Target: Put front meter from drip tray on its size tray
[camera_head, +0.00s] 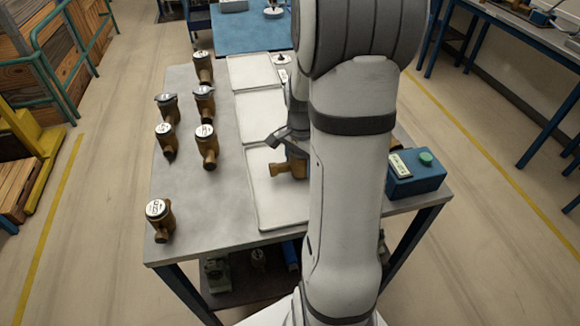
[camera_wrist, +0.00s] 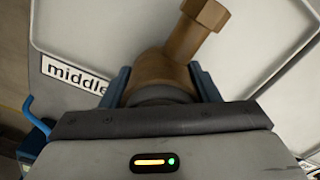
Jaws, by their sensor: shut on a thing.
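My gripper (camera_head: 291,140) is shut on a brass meter (camera_head: 290,168) over the nearest white tray (camera_head: 280,207), right of the tray's middle. My arm hides part of this tray's right side. In the wrist view, the meter's brass body (camera_wrist: 160,72) sits between the blue fingers of the gripper (camera_wrist: 165,88), with a hex-ended pipe stub pointing up and right. A light tray surface (camera_wrist: 115,22) lies behind it, with a label (camera_wrist: 72,75) reading "middle", partly covered by the gripper. I cannot tell whether the meter touches the tray.
Several brass meters stand on the table's left side, one alone at the front left (camera_head: 160,220). Two more white trays lie behind, the middle one (camera_head: 262,115) and the far one (camera_head: 252,70). A blue box (camera_head: 414,175) stands right of my arm.

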